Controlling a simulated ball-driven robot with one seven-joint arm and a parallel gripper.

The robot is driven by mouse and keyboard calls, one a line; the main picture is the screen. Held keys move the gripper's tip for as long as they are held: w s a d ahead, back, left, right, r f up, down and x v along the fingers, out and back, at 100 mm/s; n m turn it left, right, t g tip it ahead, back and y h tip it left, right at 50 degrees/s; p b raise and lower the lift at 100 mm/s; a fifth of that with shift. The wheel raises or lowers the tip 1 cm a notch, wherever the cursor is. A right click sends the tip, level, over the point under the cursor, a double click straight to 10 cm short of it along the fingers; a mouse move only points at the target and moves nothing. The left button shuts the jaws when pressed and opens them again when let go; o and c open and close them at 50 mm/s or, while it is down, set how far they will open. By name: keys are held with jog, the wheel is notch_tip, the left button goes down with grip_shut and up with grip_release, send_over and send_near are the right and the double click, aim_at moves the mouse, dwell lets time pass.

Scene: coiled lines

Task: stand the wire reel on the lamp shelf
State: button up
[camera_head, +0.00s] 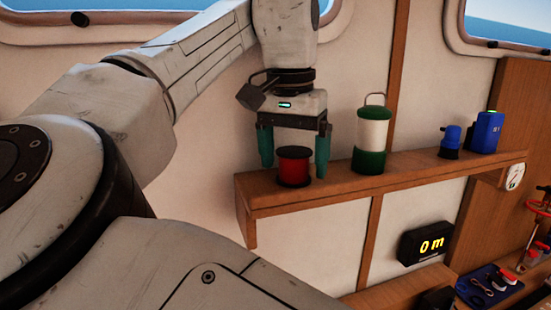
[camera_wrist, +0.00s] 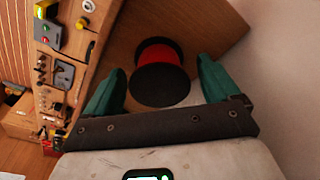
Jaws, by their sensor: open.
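The wire reel (camera_head: 294,167), red with black flanges, stands upright on the left end of the wooden lamp shelf (camera_head: 400,172). It also shows in the wrist view (camera_wrist: 160,56), on the bare wood of the shelf (camera_wrist: 215,28). My gripper (camera_head: 295,160) is open above the shelf, with one teal finger on each side of the reel. In the wrist view my gripper (camera_wrist: 160,92) shows a gap between each fingertip and the reel.
A green and white lantern (camera_head: 372,137) stands on the shelf right of the reel. Farther right are a small blue item (camera_head: 450,141) and a blue box (camera_head: 486,132). A display reading "0 m" (camera_head: 426,243) sits below. The wall is close behind the shelf.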

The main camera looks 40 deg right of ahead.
aim_at(290, 153)
notch_tip(290, 153, up, 12)
jog(key=a, duration=0.1)
jog(key=shift+s+a+f, duration=0.15)
jog(key=shift+s+f, duration=0.05)
jog(key=shift+s, duration=0.1)
